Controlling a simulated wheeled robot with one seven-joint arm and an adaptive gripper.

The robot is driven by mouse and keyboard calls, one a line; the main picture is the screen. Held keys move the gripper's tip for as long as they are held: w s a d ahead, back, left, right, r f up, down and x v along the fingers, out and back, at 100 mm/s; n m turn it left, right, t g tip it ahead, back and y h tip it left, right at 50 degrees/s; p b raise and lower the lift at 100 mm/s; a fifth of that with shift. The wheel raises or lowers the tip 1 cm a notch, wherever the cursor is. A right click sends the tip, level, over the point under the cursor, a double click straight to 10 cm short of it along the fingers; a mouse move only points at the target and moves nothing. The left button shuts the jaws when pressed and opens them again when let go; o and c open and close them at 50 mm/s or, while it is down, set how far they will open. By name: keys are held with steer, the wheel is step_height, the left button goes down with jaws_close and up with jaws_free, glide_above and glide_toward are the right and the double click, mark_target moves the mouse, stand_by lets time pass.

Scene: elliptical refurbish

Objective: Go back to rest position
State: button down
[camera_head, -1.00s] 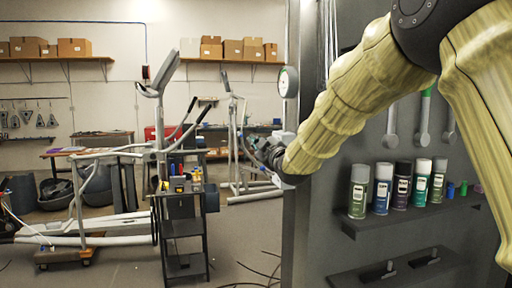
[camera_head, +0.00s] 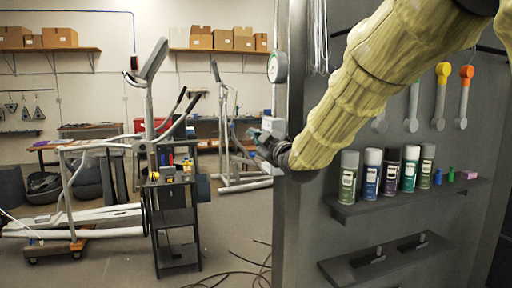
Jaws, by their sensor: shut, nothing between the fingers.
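My gripper (camera_head: 262,143) shows at the end of my yellow-sleeved arm, which reaches in from the upper right. It sits at the left edge of the dark panel, in front of the room behind. It is small and dark at this distance; its fingers look shut, with nothing seen between them. The arm hides part of the panel.
The dark panel (camera_head: 294,234) stands close on the right, with a shelf of spray cans (camera_head: 391,170) and hanging tools (camera_head: 440,96). A black cart (camera_head: 176,222) and an elliptical machine (camera_head: 155,110) stand left. Cables (camera_head: 250,262) lie on the floor between cart and panel.

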steer(key=d+f+m+g+h, duration=0.2)
steer(key=d+f+m, duration=0.1)
steer(key=f, duration=1.3)
steer(key=s+d+f+m+g+h, duration=0.1)
steer(key=s+d+f+m+g, duration=0.2)
steer(key=f, duration=0.9)
steer(key=s+d+f+m+h+p, duration=0.1)
steer(key=s+d+f, duration=0.3)
steer(key=f, duration=0.7)
steer(key=s+d+f+m+g+h, duration=0.2)
steer(key=s+f, duration=0.4)
steer(key=f, duration=0.6)
steer(key=s+d+f+m+g+h+p, duration=0.1)
steer(key=s+d+f+m+g, duration=0.15)
steer(key=s+f, duration=0.75)
steer(key=s+d+f+m+g, duration=0.1)
steer(key=s+d+f+g, duration=0.2)
steer(key=s+f, duration=0.65)
steer(key=s+d+f+m+g, duration=0.1)
steer(key=s+d+f+g, duration=0.1)
steer(key=s, duration=1)
steer(key=s+d+f+m+g+h, duration=0.1)
steer(key=s+d+f+m+g, duration=0.1)
steer(key=s, duration=1.1)
steer(key=shift+s+d+f+g+h+p, duration=0.15)
steer(key=shift+f+g+h+p, duration=0.2)
steer(key=shift+f+g, duration=0.15)
